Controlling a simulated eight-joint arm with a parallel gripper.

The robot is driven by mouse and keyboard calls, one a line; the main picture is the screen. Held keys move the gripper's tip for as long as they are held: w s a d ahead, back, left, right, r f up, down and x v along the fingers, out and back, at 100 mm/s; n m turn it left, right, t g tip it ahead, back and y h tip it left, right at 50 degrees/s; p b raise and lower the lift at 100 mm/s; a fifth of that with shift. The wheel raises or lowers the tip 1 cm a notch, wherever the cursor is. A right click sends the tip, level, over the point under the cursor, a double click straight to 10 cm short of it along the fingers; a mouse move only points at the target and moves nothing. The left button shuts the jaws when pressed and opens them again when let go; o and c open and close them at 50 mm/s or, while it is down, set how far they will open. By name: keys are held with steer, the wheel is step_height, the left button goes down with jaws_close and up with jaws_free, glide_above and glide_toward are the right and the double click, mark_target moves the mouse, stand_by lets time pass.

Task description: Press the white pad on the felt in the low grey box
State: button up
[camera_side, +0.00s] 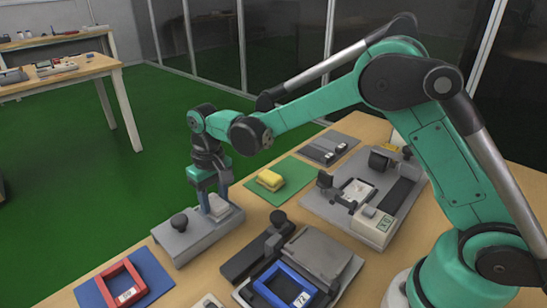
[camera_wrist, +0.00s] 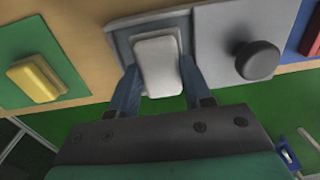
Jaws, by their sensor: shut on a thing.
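My gripper (camera_side: 213,203) is at the low grey box (camera_side: 185,243), pointing down, with its blue fingers on either side of the white pad (camera_side: 221,212). In the wrist view the fingers of my gripper (camera_wrist: 158,82) are shut on the white pad (camera_wrist: 157,50), a rounded light block. The pad lies over the darker recessed end of the grey box (camera_wrist: 207,30). The felt is hidden beneath the pad. I cannot tell whether the pad touches it. A black round knob (camera_side: 179,222) stands on the box's other end, and shows in the wrist view (camera_wrist: 257,59).
A yellow sponge-like block (camera_side: 270,180) sits on a green mat (camera_side: 293,172) beside the box. A red frame (camera_side: 122,286) lies on a blue mat at the front. A blue frame (camera_side: 268,291) and a grey machine (camera_side: 400,190) stand to the right. The table edge is close behind the box.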

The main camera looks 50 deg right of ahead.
mark_target(215, 201)
steer(key=shift+f, duration=0.4)
stand_by(1.0)
steer(key=shift+r, duration=0.1)
steer(key=shift+r, duration=3.45)
